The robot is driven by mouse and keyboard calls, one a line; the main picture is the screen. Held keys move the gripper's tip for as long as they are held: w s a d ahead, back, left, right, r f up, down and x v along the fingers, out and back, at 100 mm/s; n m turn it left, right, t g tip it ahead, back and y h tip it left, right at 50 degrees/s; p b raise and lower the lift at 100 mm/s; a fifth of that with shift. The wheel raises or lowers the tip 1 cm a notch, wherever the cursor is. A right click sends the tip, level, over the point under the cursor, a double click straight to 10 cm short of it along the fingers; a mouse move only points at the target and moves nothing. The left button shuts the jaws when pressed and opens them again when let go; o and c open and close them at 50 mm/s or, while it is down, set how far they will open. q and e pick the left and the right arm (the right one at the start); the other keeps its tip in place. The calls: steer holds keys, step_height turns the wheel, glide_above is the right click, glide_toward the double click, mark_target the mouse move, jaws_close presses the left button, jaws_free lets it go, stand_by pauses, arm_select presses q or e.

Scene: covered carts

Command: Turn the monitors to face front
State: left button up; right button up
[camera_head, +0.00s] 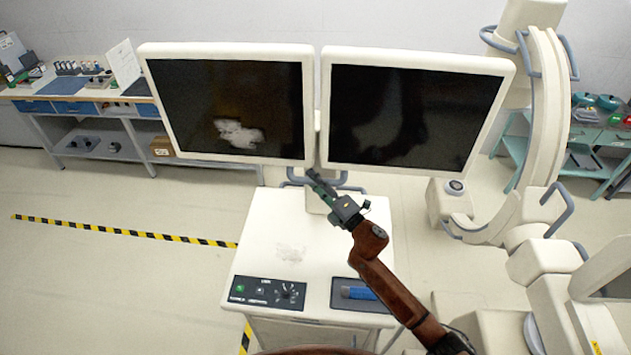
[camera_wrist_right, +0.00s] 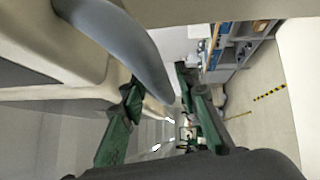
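Two white-framed monitors with dark screens stand side by side on a white cart (camera_head: 265,225) in the head view. The left monitor (camera_head: 230,105) and the right monitor (camera_head: 415,115) both show their screens to me, nearly in line. My right gripper (camera_head: 318,183) is just below the inner lower corners of the monitors, near a blue-grey handle (camera_head: 340,181). In the right wrist view its green fingers (camera_wrist_right: 157,80) are spread apart, with a blue-grey bar (camera_wrist_right: 120,38) close in front of or between them; I cannot tell whether they touch it. My left gripper is out of view.
A C-shaped white machine (camera_head: 545,110) stands close on the right. A workbench (camera_head: 75,103) with tools is at the far left. Yellow-black tape (camera_head: 125,231) marks the floor. The floor left of the cart is clear.

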steer(key=shift+o, duration=0.3)
steer(key=shift+d, duration=0.15)
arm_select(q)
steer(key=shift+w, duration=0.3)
arm_select(e)
steer(key=v, duration=1.2)
